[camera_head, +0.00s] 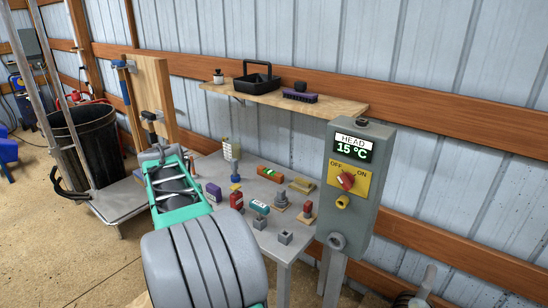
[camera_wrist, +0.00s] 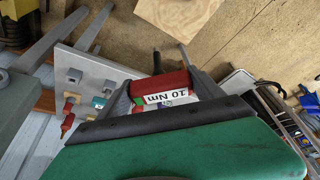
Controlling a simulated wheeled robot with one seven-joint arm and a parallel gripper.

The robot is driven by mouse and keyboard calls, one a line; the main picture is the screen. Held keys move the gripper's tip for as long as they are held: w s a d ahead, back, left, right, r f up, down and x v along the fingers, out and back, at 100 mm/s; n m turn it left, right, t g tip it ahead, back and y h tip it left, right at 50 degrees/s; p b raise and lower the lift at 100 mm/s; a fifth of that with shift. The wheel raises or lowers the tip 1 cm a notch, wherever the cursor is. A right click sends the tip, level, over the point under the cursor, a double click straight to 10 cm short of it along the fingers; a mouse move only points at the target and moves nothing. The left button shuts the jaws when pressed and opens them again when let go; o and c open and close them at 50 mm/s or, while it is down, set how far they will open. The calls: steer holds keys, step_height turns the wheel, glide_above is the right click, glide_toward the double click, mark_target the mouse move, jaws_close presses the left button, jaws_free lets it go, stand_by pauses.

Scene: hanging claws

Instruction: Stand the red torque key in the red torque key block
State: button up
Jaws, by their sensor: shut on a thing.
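My gripper (camera_wrist: 160,86) is shut on the red torque key (camera_wrist: 172,83), which carries a white "10 Nm" label and shows a dark rod. In the head view, my gripper (camera_head: 165,150) is raised at the left of the grey table, and the key in it is hard to make out. A red box-like piece (camera_head: 237,201) stands on the table between a purple piece (camera_head: 213,192) and a teal piece (camera_head: 260,207). It may be the red torque key block, but no hole shows clearly. The held key is apart from it.
Two small grey blocks (camera_head: 286,237) lie near the table's front edge. A red-topped item (camera_head: 306,209) stands at the right by the control box (camera_head: 350,190). A shelf (camera_head: 285,101) overhangs the table's rear.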

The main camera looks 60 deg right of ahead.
steer(key=s+d+r+m+g+p, duration=0.1)
steer(key=s+d+m+p, duration=0.3)
steer(key=s+d, duration=0.5)
steer(key=s+d+r+m+g+h+p, duration=0.1)
steer(key=s+d+m+p, duration=0.4)
steer(key=s+d, duration=0.5)
steer(key=d+r+g+p, duration=0.1)
steer(key=d+p, duration=0.1)
steer(key=d, duration=0.3)
steer(key=shift+d+r+g, duration=0.3)
steer(key=shift+d+r, duration=0.05)
steer(key=shift+r, duration=0.05)
step_height(320, 180, down, 12)
steer(key=b, duration=0.9)
steer(key=shift+a+b, duration=0.1)
steer(key=shift+b, duration=0.3)
